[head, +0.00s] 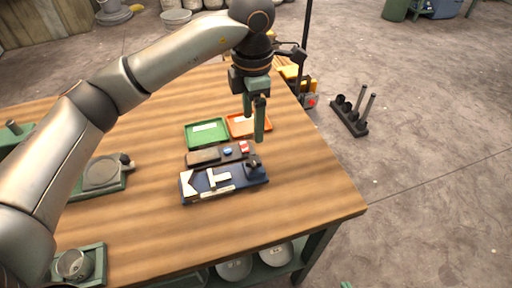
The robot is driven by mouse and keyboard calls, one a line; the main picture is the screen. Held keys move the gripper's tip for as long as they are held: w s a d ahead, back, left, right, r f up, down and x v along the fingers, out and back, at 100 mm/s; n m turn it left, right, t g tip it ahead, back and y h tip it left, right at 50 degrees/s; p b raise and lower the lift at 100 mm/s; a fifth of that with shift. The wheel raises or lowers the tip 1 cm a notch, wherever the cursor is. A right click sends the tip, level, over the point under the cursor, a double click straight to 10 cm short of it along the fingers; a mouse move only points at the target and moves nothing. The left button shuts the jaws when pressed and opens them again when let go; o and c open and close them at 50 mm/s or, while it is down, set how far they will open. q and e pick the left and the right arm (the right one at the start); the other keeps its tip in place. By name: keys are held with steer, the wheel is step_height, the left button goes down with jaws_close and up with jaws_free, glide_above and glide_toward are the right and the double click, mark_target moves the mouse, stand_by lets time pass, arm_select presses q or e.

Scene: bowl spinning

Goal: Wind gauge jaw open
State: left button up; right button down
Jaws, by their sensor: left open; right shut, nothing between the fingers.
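The gauge appears to be the dark blue base (232,187) on the wooden table, with pale jaw-like pieces (215,179) on top. A small black knob (254,164) stands at its right end. How wide the jaw is open is too small to tell. My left gripper (255,122) points down above the gauge's right end, near the knob. Its two green fingers are apart with nothing between them. It appears to be above the knob and not touching it. My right gripper is not visible.
A dark strip with blue and red buttons (228,152) lies behind the gauge. Green (207,133) and orange (240,126) trays sit behind that. A round plate on a green base (101,172) is at left. A dark pole stands behind the table. The table's front right is clear.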

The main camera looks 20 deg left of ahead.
mark_target(253, 160)
arm_select(q)
step_height(253, 160, down, 12)
steer(key=shift+s+f+p, duration=0.1)
steer(key=shift+p, duration=0.75)
steer(key=shift+c, duration=0.2)
jaws_close()
